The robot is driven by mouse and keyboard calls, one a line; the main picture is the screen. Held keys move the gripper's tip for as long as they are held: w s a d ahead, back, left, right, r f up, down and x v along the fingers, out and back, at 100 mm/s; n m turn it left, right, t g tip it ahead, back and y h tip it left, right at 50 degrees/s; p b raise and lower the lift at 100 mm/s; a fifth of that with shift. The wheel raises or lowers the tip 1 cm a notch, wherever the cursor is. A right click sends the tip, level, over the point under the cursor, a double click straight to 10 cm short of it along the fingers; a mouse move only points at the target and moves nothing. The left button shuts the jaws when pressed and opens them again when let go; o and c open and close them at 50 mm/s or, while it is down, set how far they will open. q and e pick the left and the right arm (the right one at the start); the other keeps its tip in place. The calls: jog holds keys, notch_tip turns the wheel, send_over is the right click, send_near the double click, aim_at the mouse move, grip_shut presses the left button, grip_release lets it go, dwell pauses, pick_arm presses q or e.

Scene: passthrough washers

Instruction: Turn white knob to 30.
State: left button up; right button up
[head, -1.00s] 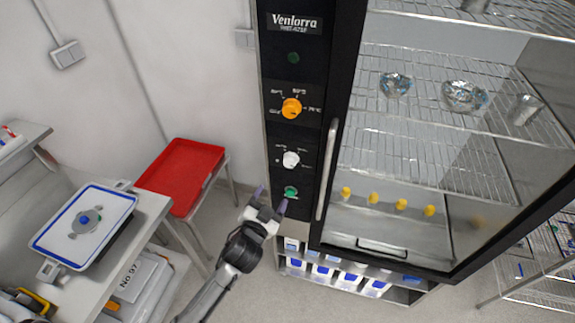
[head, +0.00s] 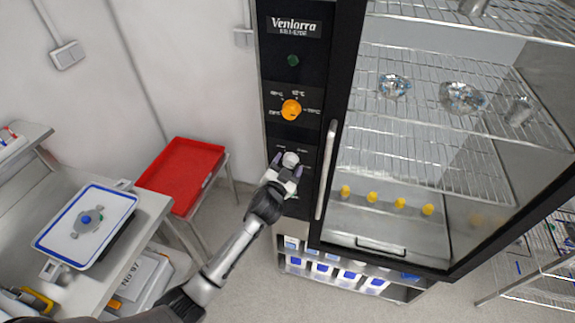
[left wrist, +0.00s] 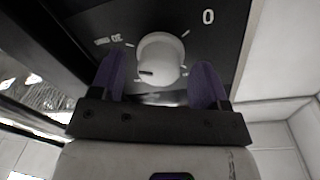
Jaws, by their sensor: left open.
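The white knob (head: 290,159) sits on the black control panel of the cabinet, below the orange knob. In the left wrist view the white knob (left wrist: 160,58) shows a dark pointer mark on its lower left part. A "0" label is at its upper right and a "30 min" label at its upper left. My left gripper (head: 286,168) is at the knob; in the left wrist view its two purple fingers (left wrist: 158,82) are open, one on each side of the knob's lower part. Whether they touch it I cannot tell. My right gripper is not in view.
The orange knob (head: 291,110) is above on the same panel. The cabinet door's vertical handle (head: 326,170) stands close to the right of my gripper. A red tray (head: 180,175) and a table with a white-blue tray (head: 50,238) are at the left.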

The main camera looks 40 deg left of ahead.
pick_arm(q)
jog(key=shift+w, duration=0.15)
jog(key=c, duration=0.9)
jog(key=shift+m+p, duration=0.4)
jog(key=shift+m, duration=0.2)
jog(key=o, duration=0.9)
jog(key=b+v, duration=0.1)
jog(key=v, duration=1.2)
jog(key=shift+s+b, duration=0.3)
jog(key=shift+s, duration=0.1)
